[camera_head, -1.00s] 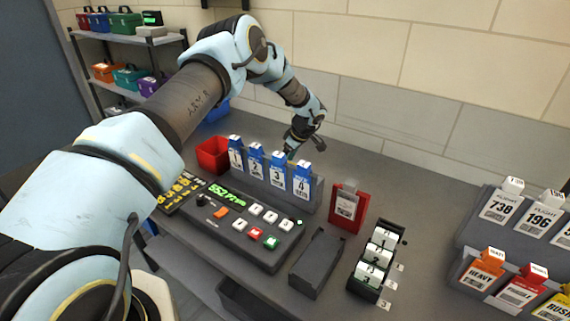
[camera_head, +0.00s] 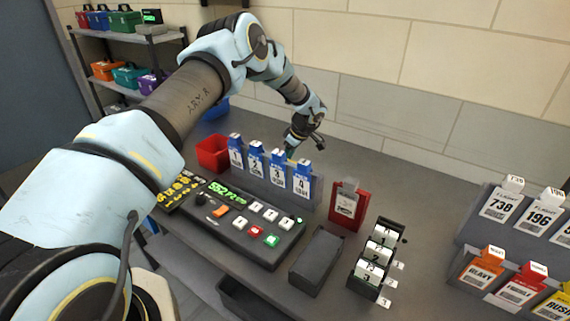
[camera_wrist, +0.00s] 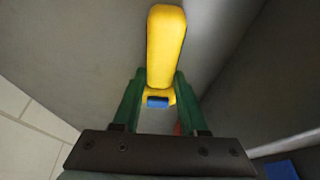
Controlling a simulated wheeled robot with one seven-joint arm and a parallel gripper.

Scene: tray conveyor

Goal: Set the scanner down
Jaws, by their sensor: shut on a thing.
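The scanner (camera_wrist: 166,45) is a yellow, long-bodied thing with a small blue part at its near end, seen in the wrist view. My gripper (camera_wrist: 161,88) has its green fingers shut on its near end. The scanner's far end points away from the gripper over a grey surface; I cannot tell whether it touches that surface. In the head view my gripper (camera_head: 291,150) is low behind the blue numbered cards, near the back wall. The scanner is hidden or too small to make out there.
A grey rack (camera_head: 252,180) of blue cards stands in front of my gripper, with a red bin (camera_head: 212,153) to its left. A button console (camera_head: 232,224), an empty-looking dark tray (camera_head: 317,261) and a red holder (camera_head: 347,208) stand nearer.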

